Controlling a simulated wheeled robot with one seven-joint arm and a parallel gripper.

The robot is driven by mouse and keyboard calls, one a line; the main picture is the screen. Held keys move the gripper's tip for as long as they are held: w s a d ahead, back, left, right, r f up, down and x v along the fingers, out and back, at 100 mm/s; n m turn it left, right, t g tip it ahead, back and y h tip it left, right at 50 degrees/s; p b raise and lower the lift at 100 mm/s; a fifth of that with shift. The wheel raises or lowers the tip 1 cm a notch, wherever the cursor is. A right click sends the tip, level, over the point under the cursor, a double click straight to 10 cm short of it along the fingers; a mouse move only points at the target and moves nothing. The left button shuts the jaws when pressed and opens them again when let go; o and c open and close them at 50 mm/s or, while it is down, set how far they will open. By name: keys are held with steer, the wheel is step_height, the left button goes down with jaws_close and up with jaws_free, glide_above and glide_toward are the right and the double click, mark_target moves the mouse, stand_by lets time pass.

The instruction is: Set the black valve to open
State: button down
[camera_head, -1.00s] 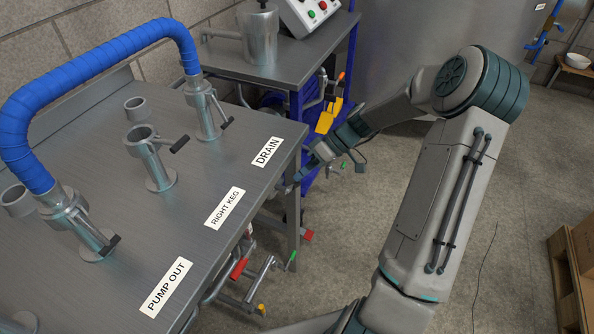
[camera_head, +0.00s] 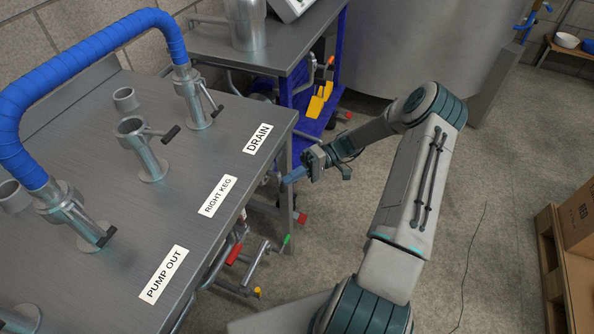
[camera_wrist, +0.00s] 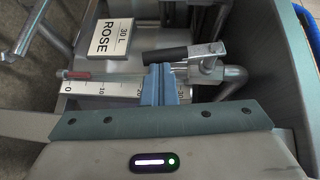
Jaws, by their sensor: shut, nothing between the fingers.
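A black lever handle (camera_wrist: 166,54) on a metal valve body (camera_wrist: 208,64) lies roughly level in the wrist view, just beyond my fingertips. I take it for the black valve; in the head view I cannot pick it out under the bench. My gripper (camera_wrist: 160,80) is shut and empty, its blue fingers pointing at the handle's lower edge. Whether they touch it I cannot tell. In the head view my gripper (camera_head: 289,180) is beside the bench's right edge, near the front leg.
The steel bench (camera_head: 120,245) carries ports with black-gripped levers and a blue hose (camera_head: 85,50). Red (camera_head: 234,254), green (camera_head: 286,239) and yellow (camera_head: 257,291) handles stick out below its edge. A "30 L ROSE" plate (camera_wrist: 110,38) and a scale (camera_wrist: 100,91) lie near the fingers.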

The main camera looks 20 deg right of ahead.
steer(key=shift+s+a+f+m+y, duration=0.3)
steer(key=shift+a+m+y, duration=0.1)
steer(key=shift+a+y, duration=0.15)
steer(key=shift+d, duration=0.1)
steer(key=b+v, duration=0.3)
steer(key=v, duration=0.7)
steer(key=shift+b, duration=0.3)
